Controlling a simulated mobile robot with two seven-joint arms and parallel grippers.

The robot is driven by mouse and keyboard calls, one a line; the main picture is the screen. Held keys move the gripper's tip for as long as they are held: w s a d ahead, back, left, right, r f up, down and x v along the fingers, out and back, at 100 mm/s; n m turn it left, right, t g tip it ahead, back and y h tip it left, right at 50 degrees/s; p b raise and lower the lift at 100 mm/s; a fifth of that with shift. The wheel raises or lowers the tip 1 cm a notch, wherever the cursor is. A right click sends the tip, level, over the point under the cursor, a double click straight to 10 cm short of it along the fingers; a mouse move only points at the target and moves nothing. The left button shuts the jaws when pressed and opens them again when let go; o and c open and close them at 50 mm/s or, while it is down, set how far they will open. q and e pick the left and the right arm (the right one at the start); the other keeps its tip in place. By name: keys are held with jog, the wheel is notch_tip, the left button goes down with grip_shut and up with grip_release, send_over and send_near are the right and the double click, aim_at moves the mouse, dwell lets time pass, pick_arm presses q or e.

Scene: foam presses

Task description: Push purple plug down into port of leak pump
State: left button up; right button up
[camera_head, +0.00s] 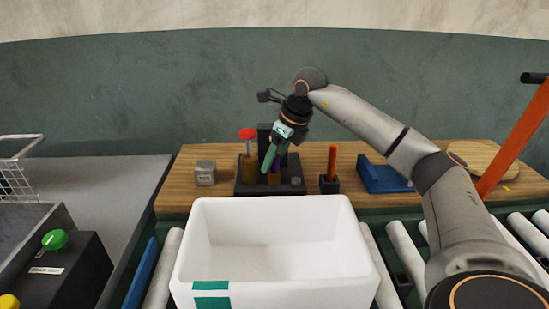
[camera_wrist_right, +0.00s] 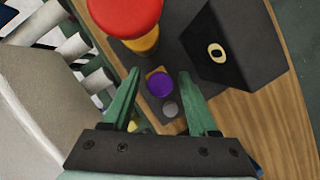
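The leak pump (camera_head: 248,189) is a dark base on the wooden bench, with a brass cylinder under a red knob (camera_head: 248,134) at its left. The purple plug (camera_wrist_right: 159,84) shows from above as a round purple top in the right wrist view. In the head view the green fingers partly cover it. My right gripper (camera_wrist_right: 159,75) is open, its two green fingers on either side of the plug with visible gaps. In the head view my right gripper (camera_head: 268,158) points down over the pump. How deep the plug sits in its port is hidden. My left gripper is not in view.
A white bin (camera_head: 275,285) stands in front on the rollers. A grey metal block (camera_head: 205,173) is left of the pump. An orange-handled item (camera_head: 332,163) in a black holder and a blue rack (camera_head: 383,178) are to the right. A dark block (camera_wrist_right: 225,45) rises beside the fingers.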

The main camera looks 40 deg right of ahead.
jog(key=shift+r, duration=0.25)
jog(key=p+v, duration=0.1)
jog(key=v, duration=1)
jog(key=shift+s+d+r+p, duration=0.1)
jog(key=shift+s+r+p, duration=0.2)
jog(key=shift+r+p, duration=0.1)
